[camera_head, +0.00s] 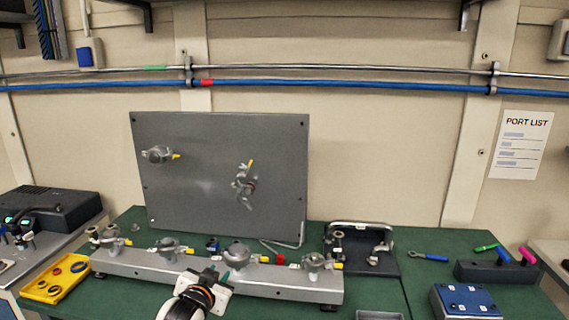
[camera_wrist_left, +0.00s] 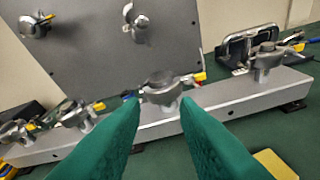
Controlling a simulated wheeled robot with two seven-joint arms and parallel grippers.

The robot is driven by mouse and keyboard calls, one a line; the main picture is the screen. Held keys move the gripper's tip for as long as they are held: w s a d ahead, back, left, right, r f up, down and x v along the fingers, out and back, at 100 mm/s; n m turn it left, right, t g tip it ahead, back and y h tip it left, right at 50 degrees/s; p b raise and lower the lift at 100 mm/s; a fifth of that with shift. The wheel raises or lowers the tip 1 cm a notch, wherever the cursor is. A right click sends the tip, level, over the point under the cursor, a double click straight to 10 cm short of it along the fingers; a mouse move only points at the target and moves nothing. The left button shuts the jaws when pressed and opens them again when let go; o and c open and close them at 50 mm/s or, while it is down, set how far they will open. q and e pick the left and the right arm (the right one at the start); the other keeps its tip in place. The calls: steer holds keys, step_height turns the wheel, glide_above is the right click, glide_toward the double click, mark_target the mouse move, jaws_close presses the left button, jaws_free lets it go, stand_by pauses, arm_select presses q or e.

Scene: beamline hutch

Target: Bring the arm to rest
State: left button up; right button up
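My left gripper (camera_head: 218,276) comes in from the bottom of the head view, in front of the grey manifold bar (camera_head: 130,265). In the left wrist view its two green fingers (camera_wrist_left: 157,105) stand apart with nothing held between them. A clamped port (camera_wrist_left: 162,82) on the bar shows beyond the gap between the fingertips; I cannot tell how far away it is. My right gripper is in neither view.
A grey upright panel (camera_head: 215,200) with two clamped fittings stands behind the bar. A yellow tray (camera_head: 42,290) with rings lies at left. A dark tray with a handle (camera_head: 384,266), a blue block (camera_head: 466,300) and a tool rack (camera_head: 495,272) stand at right on the green bench.

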arm_select(q)
steer(key=s+a+f+n+g, duration=0.1)
steer(key=s+f+g, duration=0.2)
steer(key=s+f, duration=0.55)
steer(key=s+a+f+n+g, duration=0.15)
steer(key=s+f, duration=0.35)
steer(key=s, duration=0.6)
steer(key=s+a+f+g+y, duration=0.1)
steer(key=s+f+g, duration=0.15)
steer(key=s, duration=0.75)
steer(key=s+a+f+g, duration=0.1)
steer(key=s+g, duration=0.3)
steer(key=s, duration=0.6)
step_height(320, 180, down, 26)
steer(key=f+g+b, duration=0.1)
steer(key=b, duration=0.1)
steer(key=s+a+f+g+b, duration=0.1)
steer(key=s+a+f, duration=0.2)
steer(key=s+f, duration=1.4)
steer(key=shift+s+f, duration=0.15)
steer(key=shift+f, duration=0.35)
